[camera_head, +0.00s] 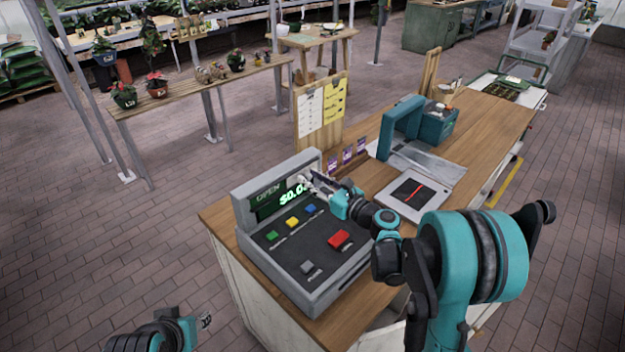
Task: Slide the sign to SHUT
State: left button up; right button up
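A grey cash register (301,246) stands on the wooden counter. Its upright back panel has a dark display with the green word OPEN (266,197) at the left and green digits (292,194) partly covered on the right. I see no word SHUT. My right gripper (308,184) is in front of the right part of this panel, its fingers pointing left. Whether it touches the panel, and how far its fingers are apart, I cannot tell. My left gripper (205,320) is low at the bottom left, away from the counter, its fingers small and partly cut off from clear view.
Coloured keys, including a red one (340,239), lie on the register's sloping top. A tablet-like pad (416,193), a teal scale-like device (402,128) and a notice board (320,106) stand farther along the counter (378,312).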

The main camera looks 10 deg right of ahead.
grip_shut()
jog(key=s+a, duration=0.2)
jog(key=a, duration=0.1)
jog(key=s+a+b, duration=0.1)
jog(key=s+a, duration=0.1)
jog(key=a, duration=0.1)
jog(key=s+a, duration=0.2)
jog(key=a, duration=0.2)
jog(key=shift+s, duration=0.3)
jog(key=shift+s+a, duration=0.15)
jog(key=shift+o, duration=0.9)
grip_release()
jog(key=o, duration=0.3)
jog(key=shift+a, duration=0.15)
